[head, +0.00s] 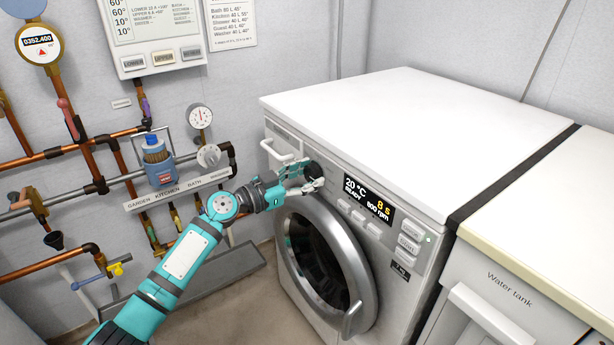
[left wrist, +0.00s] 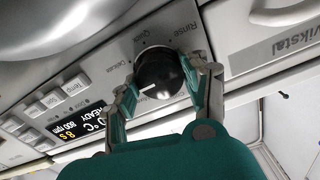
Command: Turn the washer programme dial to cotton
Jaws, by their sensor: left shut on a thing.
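The washer (head: 390,240) stands against the wall with its control panel facing me. Its black programme dial (head: 312,170) is partly hidden by my left gripper (head: 303,178). In the left wrist view the dial (left wrist: 160,74) sits between the two fingers of my left gripper (left wrist: 164,80), which are shut on its sides. The display (head: 369,202) reads 20 °C, READY, 800 rpm. My right gripper is out of view.
The detergent drawer handle (head: 281,154) is left of the dial. The round door (head: 325,262) lies below the gripper. Several buttons (head: 411,242) sit right of the display. Copper pipes and gauges cover the left wall. A water tank cabinet (head: 510,290) stands at right.

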